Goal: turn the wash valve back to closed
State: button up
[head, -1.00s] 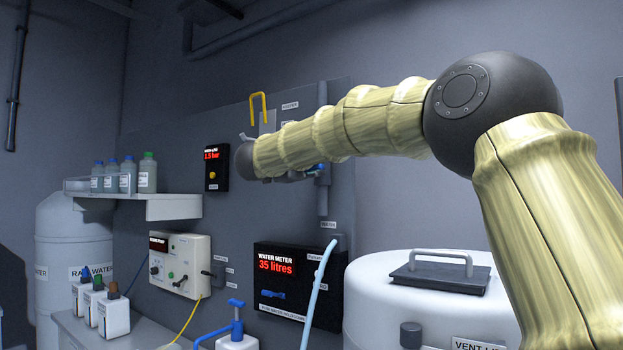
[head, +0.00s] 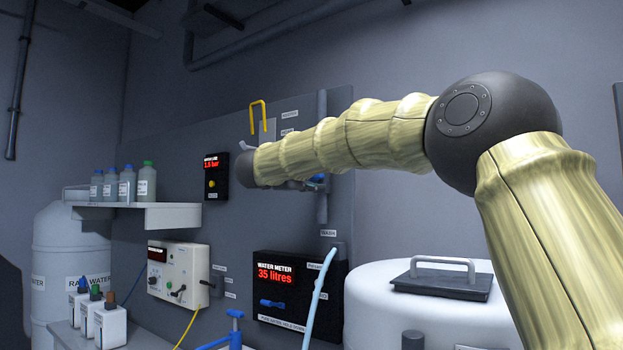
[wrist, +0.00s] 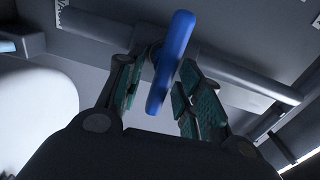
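The blue valve handle (wrist: 178,38) stands across a grey pipe (wrist: 225,68) in the wrist view. My gripper (wrist: 163,82) has its two teal-padded fingers on either side of the handle. Dark gaps show between the handle and the pads, so the fingers look open around it, not clamped. In the head view my arm covers most of the valve and my gripper. Only a small blue piece (head: 318,178) shows beside the upright pipe (head: 322,206), below my forearm.
The water meter (head: 298,300) reads 35 litres below the valve. A small red display (head: 216,176) hangs to the left. A shelf (head: 150,215) with several bottles is further left. A white tank (head: 375,300) with a black-lidded top stands at the right.

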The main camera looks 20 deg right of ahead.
jog(key=shift+s+a, duration=0.15)
jog(key=shift+s, duration=0.05)
jog(key=v, duration=1.1)
jog(key=shift+s+a, duration=0.2)
jog(key=shift+a, duration=0.1)
